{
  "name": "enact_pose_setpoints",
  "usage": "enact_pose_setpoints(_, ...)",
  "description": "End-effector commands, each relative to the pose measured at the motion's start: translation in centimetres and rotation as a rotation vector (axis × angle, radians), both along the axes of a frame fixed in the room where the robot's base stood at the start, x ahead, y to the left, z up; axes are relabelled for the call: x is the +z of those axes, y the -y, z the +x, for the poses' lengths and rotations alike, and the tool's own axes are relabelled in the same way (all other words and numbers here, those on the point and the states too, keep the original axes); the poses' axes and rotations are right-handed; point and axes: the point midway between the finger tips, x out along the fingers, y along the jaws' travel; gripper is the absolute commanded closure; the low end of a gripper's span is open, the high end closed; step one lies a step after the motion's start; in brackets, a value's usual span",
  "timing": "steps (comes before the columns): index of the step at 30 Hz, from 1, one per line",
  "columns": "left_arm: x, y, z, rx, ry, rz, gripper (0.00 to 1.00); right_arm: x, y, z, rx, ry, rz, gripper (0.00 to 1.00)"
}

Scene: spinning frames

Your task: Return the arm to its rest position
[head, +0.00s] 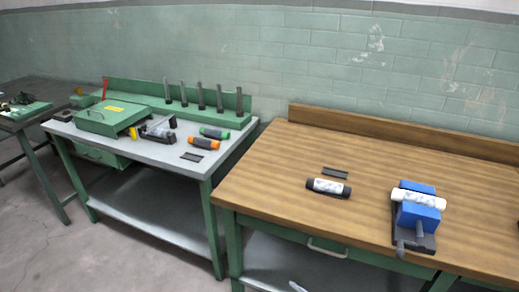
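Neither of my grippers can be made out in the head view. A small pale piece (297,287) shows at the bottom edge, too cut off to tell what it is. On the wooden workbench (265,165), a white cylinder with dark marks (418,199) lies across a blue-jawed vise (417,215). A similar cylinder with black ends (328,187) lies on the wood to the left, beside a small dark flat piece (335,172).
A grey-topped green bench (160,160) stands at left with a green case (112,115), upright dark rods (201,97), and orange (204,143) and green (214,133) banded cylinders. Another dark table (20,120) is at far left. Floor in front is clear.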

Motion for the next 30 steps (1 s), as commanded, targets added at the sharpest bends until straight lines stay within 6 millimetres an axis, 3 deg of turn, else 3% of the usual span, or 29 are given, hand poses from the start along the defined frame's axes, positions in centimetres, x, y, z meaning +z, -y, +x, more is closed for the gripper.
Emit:
enact_pose_setpoints(1,-0.1,-0.1,-0.3,0.0,-0.007,0.002,0.69,-2.5,1.2,-1.6,-0.055,-0.065,0.005,0.44)
enact_pose_setpoints(6,-0.3,-0.5,-1.1,0.001,-0.027,0.008,0.69,-9.7,4.9,-6.9,-0.223,-0.262,0.016,0.44)
enact_pose_setpoints(11,-0.6,-0.8,-1.8,0.002,-0.043,0.013,0.69,-15.7,7.9,-13.1,-0.365,-0.439,0.016,0.44)
enact_pose_setpoints(15,-0.7,-1.0,-2.5,0.002,-0.058,0.018,0.69,-20.2,10.1,-19.4,-0.48,-0.591,0.014,0.44)
enact_pose_setpoints(20,-0.9,-1.3,-3.1,0.003,-0.073,0.022,0.69,-24.4,12.0,-27.2,-0.602,-0.76,0.008,0.44)
enact_pose_setpoints(24,-1.0,-1.5,-3.7,0.004,-0.086,0.026,0.69,-27.3,13.4,-34.5,-0.702,-0.906,-0.001,0.44)
enact_pose_setpoints(30,-1.2,-1.8,-4.5,0.004,-0.105,0.031,0.69,-30.0,14.4,-45.0,-0.832,-1.104,-0.015,0.44)
